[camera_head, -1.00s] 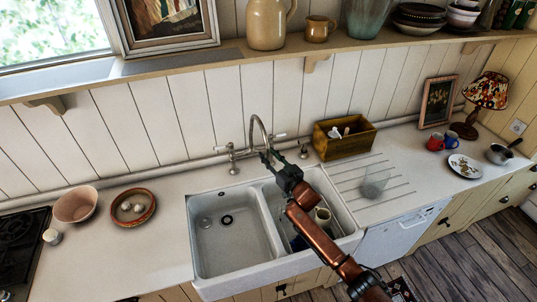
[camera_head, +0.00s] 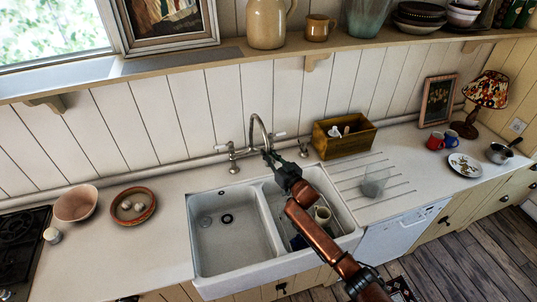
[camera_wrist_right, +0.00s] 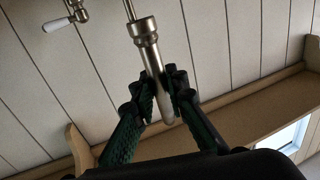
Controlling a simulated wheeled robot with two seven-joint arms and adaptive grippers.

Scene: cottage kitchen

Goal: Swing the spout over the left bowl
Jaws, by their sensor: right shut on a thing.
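The metal tap has a tall curved spout (camera_head: 257,123) that rises behind the white double sink. My right gripper (camera_head: 270,157) is shut on the spout near its lower end. In the right wrist view the fingers (camera_wrist_right: 168,92) press on both sides of the spout's end (camera_wrist_right: 147,42). The spout's tip is over the right bowl, near the divider (camera_head: 268,217). The left bowl (camera_head: 225,245) is empty with a dark drain. The right bowl (camera_head: 335,213) holds a cream mug and other items, partly hidden by my right arm. My left gripper is not in view.
Tap handles (camera_head: 232,156) stand beside the spout. A wooden box (camera_head: 345,145) and a glass (camera_head: 375,183) are to the right of the sink. A pink bowl (camera_head: 75,205) and a brown dish (camera_head: 133,205) sit on the left counter. A shelf (camera_head: 200,65) runs above.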

